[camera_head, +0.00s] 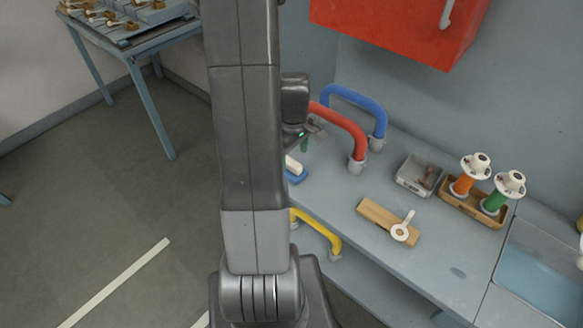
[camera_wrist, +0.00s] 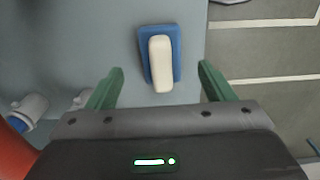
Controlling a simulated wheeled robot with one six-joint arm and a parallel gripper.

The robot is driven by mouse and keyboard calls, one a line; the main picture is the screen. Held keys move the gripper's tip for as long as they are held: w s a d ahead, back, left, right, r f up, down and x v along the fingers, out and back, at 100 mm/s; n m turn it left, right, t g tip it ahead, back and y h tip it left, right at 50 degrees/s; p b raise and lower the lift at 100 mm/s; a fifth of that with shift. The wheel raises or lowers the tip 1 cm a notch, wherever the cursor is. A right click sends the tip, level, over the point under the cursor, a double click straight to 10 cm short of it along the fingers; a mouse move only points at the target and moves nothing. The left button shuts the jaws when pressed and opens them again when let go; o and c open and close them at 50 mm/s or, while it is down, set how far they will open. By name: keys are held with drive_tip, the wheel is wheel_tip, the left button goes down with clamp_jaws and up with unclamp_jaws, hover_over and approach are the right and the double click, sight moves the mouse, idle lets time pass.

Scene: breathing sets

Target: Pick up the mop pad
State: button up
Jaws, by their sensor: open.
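The mop pad (camera_wrist: 174,41) is a blue rectangular pad with a white rounded block (camera_wrist: 160,64) on top. It lies on the grey-blue bench near its edge, just beyond my fingertips in the wrist view. In the head view the mop pad (camera_head: 296,177) shows only in part, because my arm hides its left side. My gripper (camera_wrist: 160,80) is open, with its green fingers apart on either side of the pad's line and nothing between them. In the head view my gripper (camera_head: 307,140) is above the bench behind my arm, mostly hidden.
A yellow hose (camera_head: 318,227) is lower. A red cabinet (camera_head: 395,28) hangs above.

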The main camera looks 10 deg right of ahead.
sight(294, 162)
drive_tip(key=shift+s+f+p, duration=0.15)
drive_tip(key=shift+f+p, duration=0.5)
drive_tip(key=shift+f, duration=2.05)
drive_tip(key=c, duration=1.1)
drive_tip(key=shift+c, duration=0.2)
drive_tip(key=shift+r, duration=0.15)
wheel_tip(294, 162, up, 10)
drive_tip(key=shift+f+b, duration=0.1)
drive_tip(key=shift+b, duration=0.45)
